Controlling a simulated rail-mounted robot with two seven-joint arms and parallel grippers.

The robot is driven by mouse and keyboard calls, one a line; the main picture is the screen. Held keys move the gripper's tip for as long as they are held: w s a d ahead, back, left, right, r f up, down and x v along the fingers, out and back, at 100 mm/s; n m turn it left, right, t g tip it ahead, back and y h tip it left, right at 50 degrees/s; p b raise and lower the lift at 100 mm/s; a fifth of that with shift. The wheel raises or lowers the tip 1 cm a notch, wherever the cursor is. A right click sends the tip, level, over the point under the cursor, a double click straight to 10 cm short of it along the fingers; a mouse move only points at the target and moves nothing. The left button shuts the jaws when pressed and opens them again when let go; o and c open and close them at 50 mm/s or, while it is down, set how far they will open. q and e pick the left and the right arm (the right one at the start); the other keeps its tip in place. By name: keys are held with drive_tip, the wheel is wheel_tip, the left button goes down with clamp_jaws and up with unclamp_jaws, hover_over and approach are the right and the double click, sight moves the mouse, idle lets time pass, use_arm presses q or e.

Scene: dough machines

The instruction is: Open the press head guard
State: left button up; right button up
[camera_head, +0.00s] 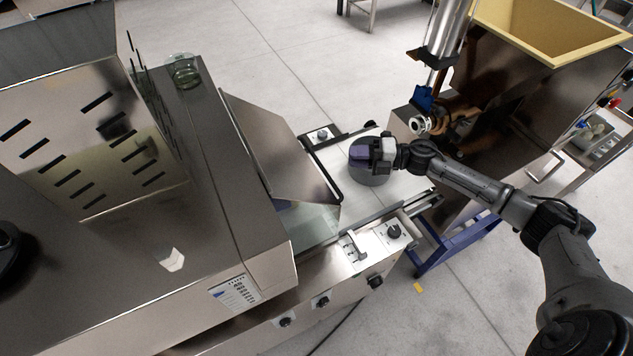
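The dough machine at left has a steel hood with rows of slots (100,135) and a slanted steel panel (275,150) over the white belt's inlet. I cannot tell for sure which of them is the press head guard. The slanted panel slopes down towards the belt, with a gap under its lower edge. My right gripper (372,158) is above the white belt, to the right of the slanted panel and apart from it. Its fingers point away from view, so their opening is hidden. My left gripper is not in view.
The white belt (405,187) runs between the machine and a steel hopper with a cream rim (550,35). Control knobs (394,231) line the front side. A glass jar (183,70) stands on the machine's top. A blue frame (455,243) stands below. Open floor lies behind.

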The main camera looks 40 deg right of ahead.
sight(320, 163)
drive_tip(key=w+a+f+n+g+b, duration=0.1)
drive_tip(key=w+a, duration=0.1)
drive_tip(key=w+a+f+n+b, duration=0.1)
drive_tip(key=w+a, duration=0.1)
drive_tip(key=a, duration=0.1)
drive_tip(key=w+a+f+n+g+b, duration=0.1)
drive_tip(key=w+a+f, duration=0.1)
drive_tip(key=shift+w+a+g+y, duration=0.2)
drive_tip(key=shift+w+g+y, duration=0.1)
drive_tip(key=shift+y, duration=0.1)
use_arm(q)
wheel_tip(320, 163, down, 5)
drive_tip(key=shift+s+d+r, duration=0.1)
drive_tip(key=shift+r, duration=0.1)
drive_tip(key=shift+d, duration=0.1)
use_arm(e)
drive_tip(key=shift+c, duration=0.8)
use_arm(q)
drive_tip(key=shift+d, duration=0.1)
use_arm(e)
clamp_jaws()
